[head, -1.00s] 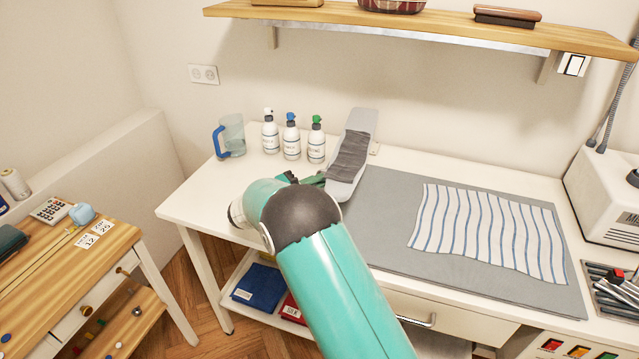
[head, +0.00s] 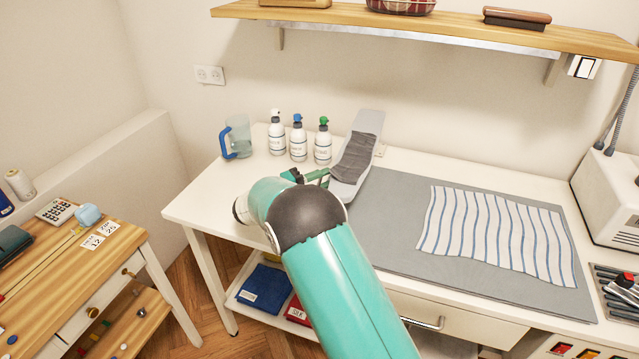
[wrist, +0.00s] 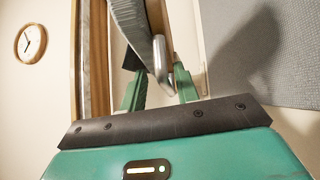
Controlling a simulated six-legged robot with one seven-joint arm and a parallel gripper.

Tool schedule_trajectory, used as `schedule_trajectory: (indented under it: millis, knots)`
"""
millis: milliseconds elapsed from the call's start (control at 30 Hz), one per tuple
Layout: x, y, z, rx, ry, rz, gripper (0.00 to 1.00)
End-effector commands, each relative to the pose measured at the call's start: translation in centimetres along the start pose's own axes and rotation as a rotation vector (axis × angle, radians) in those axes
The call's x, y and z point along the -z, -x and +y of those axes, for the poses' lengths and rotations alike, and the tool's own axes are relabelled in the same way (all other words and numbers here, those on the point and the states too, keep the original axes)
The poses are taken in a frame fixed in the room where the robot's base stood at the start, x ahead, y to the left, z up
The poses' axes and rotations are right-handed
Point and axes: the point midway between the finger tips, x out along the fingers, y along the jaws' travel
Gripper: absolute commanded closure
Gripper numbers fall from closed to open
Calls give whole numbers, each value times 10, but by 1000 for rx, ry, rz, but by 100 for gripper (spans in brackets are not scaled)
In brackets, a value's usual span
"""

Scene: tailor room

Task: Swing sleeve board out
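The sleeve board (head: 357,158) is a long, narrow grey board with a darker grey cloth band around its middle. It slants across the back of the white table, beside the grey mat. My gripper (head: 308,177) is at the left of its near end, partly hidden by my arm. In the wrist view, my gripper's green fingers (wrist: 157,75) stand apart. A bent metal bar (wrist: 161,62) at the board's end shows between them, and the board (wrist: 132,22) runs up from there. I cannot see clear contact of both fingers with the bar.
Several things stand at the back left of the table: a blue-handled jug (head: 238,138) and three spray bottles (head: 299,141). Striped cloth (head: 498,235) lies on the grey mat (head: 400,265). A wooden shelf (head: 430,24) hangs above. The table's left front corner is clear.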

Motion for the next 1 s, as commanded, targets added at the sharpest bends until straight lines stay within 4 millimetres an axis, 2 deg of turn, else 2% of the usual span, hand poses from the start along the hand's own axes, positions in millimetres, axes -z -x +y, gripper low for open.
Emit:
schedule_trajectory:
  millis: [700,867,1000]
  knots:
    - [1,7,-8,10,11,6,69]
    - [1,25,-8,10,11,8,69]
    - [1,54,-7,10,10,8,69]
